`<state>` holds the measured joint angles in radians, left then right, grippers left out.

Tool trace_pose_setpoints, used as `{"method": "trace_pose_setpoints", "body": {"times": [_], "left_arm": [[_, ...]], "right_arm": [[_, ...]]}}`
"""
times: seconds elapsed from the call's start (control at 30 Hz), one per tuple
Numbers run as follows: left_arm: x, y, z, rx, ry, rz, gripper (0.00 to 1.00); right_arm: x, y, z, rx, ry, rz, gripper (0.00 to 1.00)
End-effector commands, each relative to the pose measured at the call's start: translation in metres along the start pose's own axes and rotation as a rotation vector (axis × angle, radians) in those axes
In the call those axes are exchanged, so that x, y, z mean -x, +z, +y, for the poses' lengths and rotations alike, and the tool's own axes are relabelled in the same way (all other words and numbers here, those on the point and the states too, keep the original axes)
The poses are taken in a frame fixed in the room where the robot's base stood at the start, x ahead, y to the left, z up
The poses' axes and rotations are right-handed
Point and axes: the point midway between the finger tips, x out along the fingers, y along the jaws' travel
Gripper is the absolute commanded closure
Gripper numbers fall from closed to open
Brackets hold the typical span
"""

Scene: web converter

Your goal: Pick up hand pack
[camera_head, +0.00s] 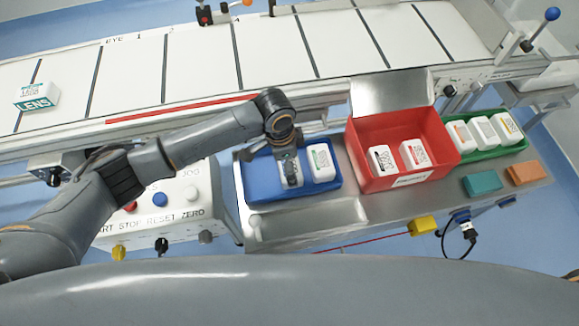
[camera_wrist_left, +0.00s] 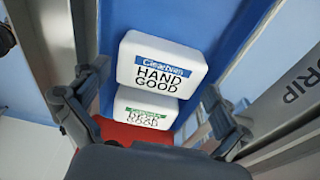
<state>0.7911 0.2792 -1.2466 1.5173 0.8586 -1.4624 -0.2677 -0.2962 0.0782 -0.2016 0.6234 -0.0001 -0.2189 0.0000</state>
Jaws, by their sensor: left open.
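A white hand pack with a blue band (camera_wrist_left: 160,66) reads "HAND GOOD" in the left wrist view. A second white pack with a green band (camera_wrist_left: 143,113) lies beside it. Both are in the blue tray (camera_head: 256,178); the green-labelled pack also shows in the head view (camera_head: 321,163). My right gripper is not in view.
A red bin (camera_head: 373,128) with white packs stands right of the tray. A green tray (camera_head: 462,155) holds more packs. A conveyor (camera_head: 200,62) runs behind, carrying a LENS box (camera_head: 36,97). A button panel (camera_head: 165,215) is at left.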

Motion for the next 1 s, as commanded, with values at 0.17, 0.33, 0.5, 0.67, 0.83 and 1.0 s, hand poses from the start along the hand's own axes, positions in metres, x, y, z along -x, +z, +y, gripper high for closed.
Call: {"method": "trace_pose_setpoints", "body": {"times": [0.17, 0.33, 0.5, 0.67, 0.83, 1.0], "left_arm": [[-0.019, -0.001, 0.000, 0.000, 0.000, 0.000, 0.00], [-0.021, 0.000, 0.000, -0.001, -0.001, 0.001, 0.00], [-0.021, 0.000, 0.000, -0.001, -0.001, 0.001, 0.18], [-0.021, -0.001, 0.000, 0.000, -0.001, 0.002, 0.42], [-0.021, -0.001, 0.000, 0.000, -0.001, 0.002, 0.42], [-0.015, -0.002, -0.001, 0.000, -0.002, 0.004, 0.42]], "right_arm": [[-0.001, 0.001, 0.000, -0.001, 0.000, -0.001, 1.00], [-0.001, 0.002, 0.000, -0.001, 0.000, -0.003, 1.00], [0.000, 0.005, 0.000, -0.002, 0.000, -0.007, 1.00], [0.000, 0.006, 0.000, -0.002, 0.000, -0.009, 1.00], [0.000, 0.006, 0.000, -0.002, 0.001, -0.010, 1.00], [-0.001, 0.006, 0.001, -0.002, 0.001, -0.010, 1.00]]}}
